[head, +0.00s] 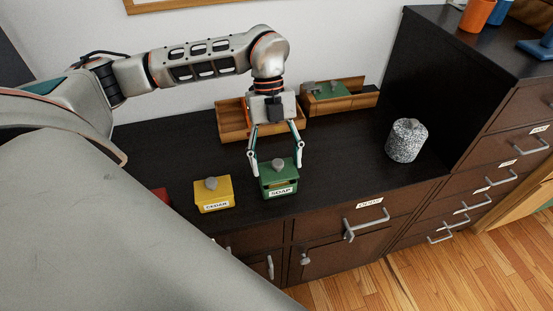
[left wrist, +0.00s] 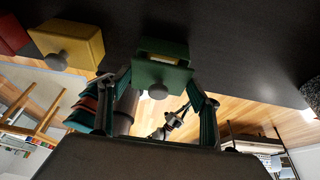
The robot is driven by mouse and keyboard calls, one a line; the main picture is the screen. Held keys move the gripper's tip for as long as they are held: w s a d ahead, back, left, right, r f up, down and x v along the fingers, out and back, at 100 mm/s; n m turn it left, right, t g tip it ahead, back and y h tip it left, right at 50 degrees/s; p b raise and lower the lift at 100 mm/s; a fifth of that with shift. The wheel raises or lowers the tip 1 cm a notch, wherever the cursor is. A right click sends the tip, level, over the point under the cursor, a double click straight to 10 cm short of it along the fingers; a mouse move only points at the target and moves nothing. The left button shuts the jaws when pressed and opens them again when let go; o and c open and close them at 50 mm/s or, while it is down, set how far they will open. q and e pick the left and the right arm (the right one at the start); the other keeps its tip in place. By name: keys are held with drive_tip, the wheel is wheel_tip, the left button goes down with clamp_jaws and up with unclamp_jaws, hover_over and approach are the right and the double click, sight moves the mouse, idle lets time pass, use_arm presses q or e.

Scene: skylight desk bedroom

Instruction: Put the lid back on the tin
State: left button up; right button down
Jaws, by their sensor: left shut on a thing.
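A green tin labelled SOAP (head: 281,189) stands on the dark cabinet top near its front edge. A green lid with a grey knob (head: 279,164) is just above it, between the fingers of my left gripper (head: 275,164). In the left wrist view the lid (left wrist: 161,76) is held between the two fingers (left wrist: 160,98), knob toward the camera. The green tin (left wrist: 163,47) shows behind it, with an opening visible between them. The lid looks slightly raised or tilted; whether it touches the rim is unclear. My right gripper is out of view.
A yellow lidded tin (head: 213,197) stands close on the left, and a red one (head: 161,196) is partly hidden by my arm. Wooden trays (head: 232,120) stand behind. A speckled grey canister (head: 406,140) is at the right, before a taller cabinet (head: 450,70).

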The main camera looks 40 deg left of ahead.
use_arm(q)
drive_tip(key=shift+p, duration=0.75)
idle(1.4)
drive_tip(key=shift+f+b, duration=0.4)
drive_tip(key=shift+f, duration=0.6)
drive_tip(key=o, duration=1.2)
drive_tip(key=v, duration=1.2)
drive_tip(key=shift+d, duration=0.1)
